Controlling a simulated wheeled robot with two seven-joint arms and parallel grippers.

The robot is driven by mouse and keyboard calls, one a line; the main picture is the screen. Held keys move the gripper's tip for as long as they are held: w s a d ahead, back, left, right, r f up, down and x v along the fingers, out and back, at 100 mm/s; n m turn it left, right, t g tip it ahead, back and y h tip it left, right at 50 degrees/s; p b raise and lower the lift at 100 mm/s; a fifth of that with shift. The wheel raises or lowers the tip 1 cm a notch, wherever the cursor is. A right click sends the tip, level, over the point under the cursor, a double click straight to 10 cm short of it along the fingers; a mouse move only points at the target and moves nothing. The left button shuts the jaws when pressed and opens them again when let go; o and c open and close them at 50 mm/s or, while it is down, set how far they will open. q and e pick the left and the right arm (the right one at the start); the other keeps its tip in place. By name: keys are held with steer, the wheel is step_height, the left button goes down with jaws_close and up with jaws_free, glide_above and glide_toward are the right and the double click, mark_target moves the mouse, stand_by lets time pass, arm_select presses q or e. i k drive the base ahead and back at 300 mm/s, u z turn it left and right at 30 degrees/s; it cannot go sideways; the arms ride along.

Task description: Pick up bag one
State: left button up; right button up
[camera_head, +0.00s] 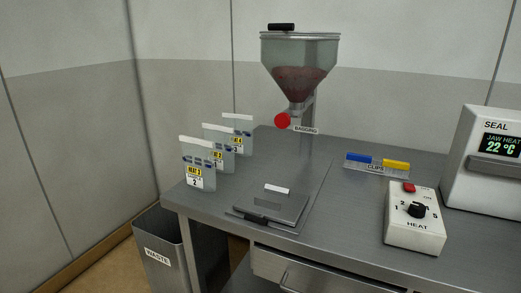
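Three clear bags with white top strips and yellow-and-white labels stand in a row at the left end of the metal table. The front bag (197,163) has a label that reads HEAT 3 with a large 2. Behind it are the middle bag (218,146) and the back bag (238,133), whose labels are partly hidden or too small to read surely. No bag clearly marked 1 shows. A small white strip (277,189) lies at the grey platform (270,208) below the hopper; I cannot tell what it belongs to. Neither gripper is in view.
A hopper (300,52) with dark red contents and a red knob (282,121) stands above the platform. Clips (376,164), a heat control box (415,220) and a sealer (488,160) stand right. A waste bin (160,250) is at lower left.

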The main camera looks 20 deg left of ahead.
mark_target(223, 137)
steer(key=z, duration=3.2)
steer(key=k, duration=2.55)
steer(key=u, duration=1.95)
